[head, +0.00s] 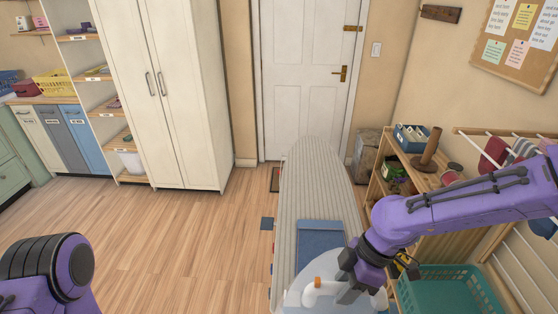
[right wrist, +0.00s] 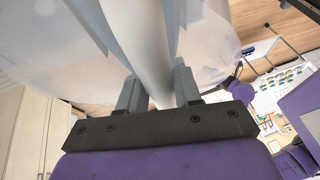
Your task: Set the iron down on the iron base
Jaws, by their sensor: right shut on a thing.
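The iron (head: 312,298) is a large pale, whitish-blue body with a white handle and an orange spot, low in the head view over the near end of the ironing board. My right gripper (head: 345,278) is shut on its handle. In the right wrist view the white handle (right wrist: 148,35) runs between the two fingers (right wrist: 157,92), with the pale body behind it. A blue rectangular rest (head: 320,238), seemingly the iron base, lies on the board just beyond the iron. The iron hides its near edge. My left gripper is out of view; only part of that arm shows.
The striped ironing board (head: 312,180) extends toward the white door (head: 305,70). A wooden shelf with a blue bin (head: 410,138) stands to its right, and a teal basket (head: 450,290) is at the lower right. The floor left of the board is open.

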